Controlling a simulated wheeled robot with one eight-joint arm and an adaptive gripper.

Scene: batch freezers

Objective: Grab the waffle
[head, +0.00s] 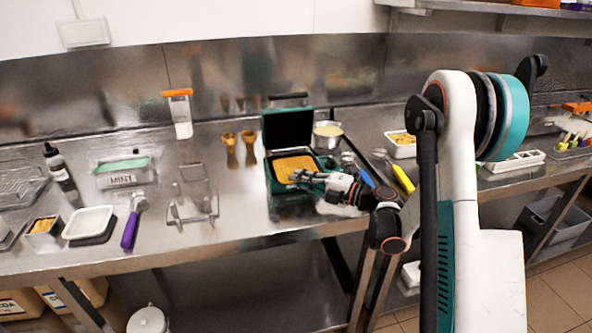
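The waffle (292,165) is a golden square lying in the lower half of the open teal waffle maker (271,180). The dark lid (288,128) of the maker stands raised behind it. My gripper (299,176) is at the right front edge of the waffle, reaching in from the right. Its fingers overlap the waffle's edge in the head view. They are too small here to tell whether they are open or shut, or whether they touch the waffle. My arm hides part of the counter to the right of the maker.
Two golden scoops (240,149) stand left of the maker. A white pot (327,135) is behind it at right, and a yellow-handled tool (402,178) lies to the right. A wire stand (192,203) and a purple-handled scoop (133,222) are at left. Bare steel counter lies between stand and maker.

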